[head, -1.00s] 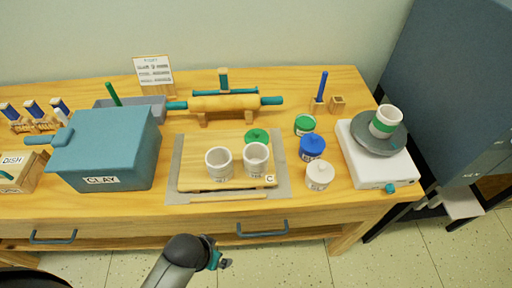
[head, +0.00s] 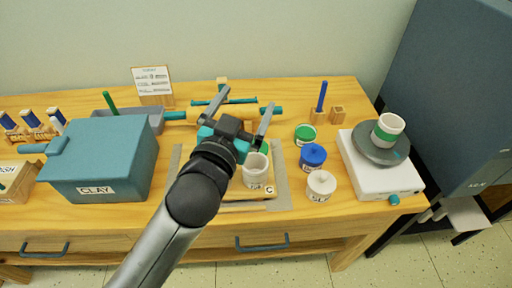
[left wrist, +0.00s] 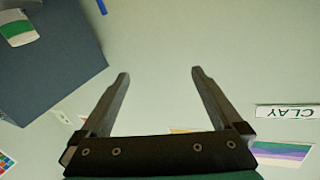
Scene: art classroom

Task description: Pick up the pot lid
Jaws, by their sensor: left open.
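The green pot lid (head: 264,147) lies on the wooden board behind the right cup (head: 255,172). Only a sliver of it shows past my arm and the cup. A green pot (head: 305,134) without a lid stands to its right. My left gripper (head: 246,100) is open and empty, raised above the table between the camera and the rolling pin. Its two spread fingers also show in the left wrist view (left wrist: 160,75), with nothing between them and no lid in sight there. My right gripper is not in view.
A lidded blue pot (head: 313,157) and white pot (head: 321,185) stand right of the board. The rolling pin (head: 268,112) lies behind. The blue-grey clay bin (head: 100,160) is at left, a white scale-like device (head: 370,179) at right. My arm hides the left cup.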

